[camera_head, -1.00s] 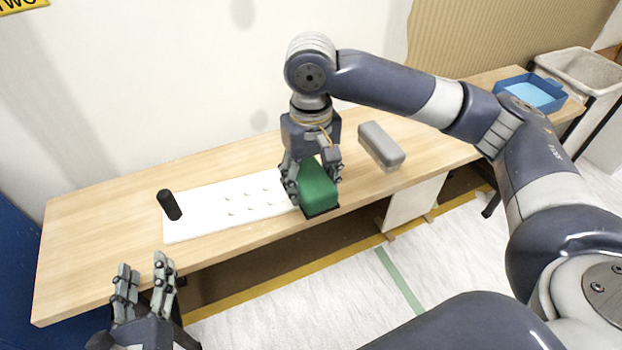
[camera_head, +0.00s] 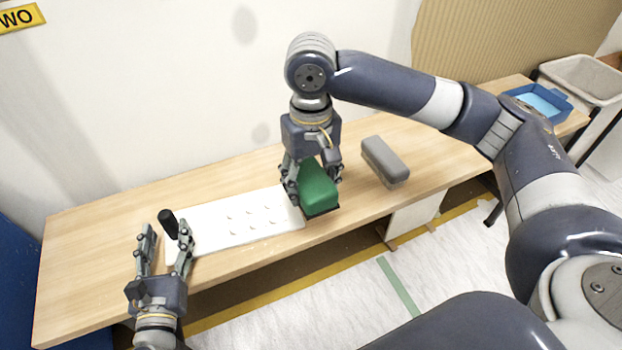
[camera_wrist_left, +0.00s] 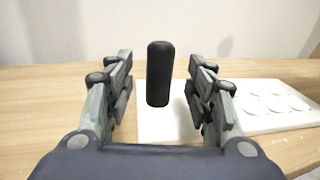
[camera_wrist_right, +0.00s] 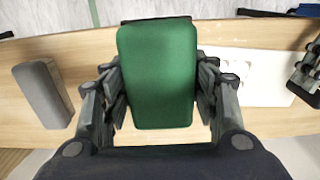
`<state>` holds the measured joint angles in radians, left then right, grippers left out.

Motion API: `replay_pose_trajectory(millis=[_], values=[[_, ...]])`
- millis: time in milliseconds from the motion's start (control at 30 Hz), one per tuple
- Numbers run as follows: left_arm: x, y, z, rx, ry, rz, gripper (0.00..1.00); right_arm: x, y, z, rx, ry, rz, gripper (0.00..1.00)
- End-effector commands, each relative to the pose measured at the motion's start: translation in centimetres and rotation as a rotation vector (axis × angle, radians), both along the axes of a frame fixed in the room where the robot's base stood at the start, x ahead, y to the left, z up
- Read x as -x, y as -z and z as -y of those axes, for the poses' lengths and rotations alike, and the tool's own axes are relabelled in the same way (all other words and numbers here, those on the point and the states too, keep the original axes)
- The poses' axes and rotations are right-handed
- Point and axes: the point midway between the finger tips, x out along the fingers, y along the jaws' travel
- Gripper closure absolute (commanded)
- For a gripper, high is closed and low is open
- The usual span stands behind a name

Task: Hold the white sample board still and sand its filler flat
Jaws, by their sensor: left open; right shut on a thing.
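The white sample board (camera_head: 215,231) lies flat on the table with several small filler spots (camera_head: 252,217) on it. A black upright handle (camera_head: 169,222) stands at its left end. My left gripper (camera_head: 166,236) is open, with its fingers on either side of the handle; in the left wrist view the handle (camera_wrist_left: 159,75) stands between the fingers, apart from both. My right gripper (camera_head: 312,176) is shut on a green sanding block (camera_head: 318,190) at the board's right end. The block also shows in the right wrist view (camera_wrist_right: 158,75). I cannot tell whether it touches the board.
A grey block (camera_head: 385,160) lies on the wooden table (camera_head: 95,250) to the right of the green block. A blue tray (camera_head: 540,100) is at the table's far right end, beside a pale bin (camera_head: 583,75). The table's left end is clear.

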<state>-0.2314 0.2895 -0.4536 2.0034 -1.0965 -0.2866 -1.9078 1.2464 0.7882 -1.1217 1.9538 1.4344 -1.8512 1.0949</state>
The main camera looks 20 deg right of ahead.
Motion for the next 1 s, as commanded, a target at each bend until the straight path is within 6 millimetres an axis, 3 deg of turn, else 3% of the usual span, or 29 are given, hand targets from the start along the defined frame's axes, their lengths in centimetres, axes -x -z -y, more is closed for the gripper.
replay_pose_trajectory(millis=[300,700,933,1000], values=[[-3.3,0.0,0.8,0.001,0.000,0.000,0.50,0.0,-0.4,0.0,0.000,0.000,0.001,0.64],[-3.8,0.0,1.0,0.000,0.000,0.000,0.50,0.0,-0.4,0.0,0.000,0.000,0.001,0.64],[-3.8,0.0,1.0,0.001,0.000,0.000,1.00,0.0,-0.4,0.0,0.000,0.000,0.001,0.64],[-3.8,0.0,1.0,0.001,0.000,0.000,1.00,0.0,-0.4,0.0,0.000,0.000,0.001,0.64]])
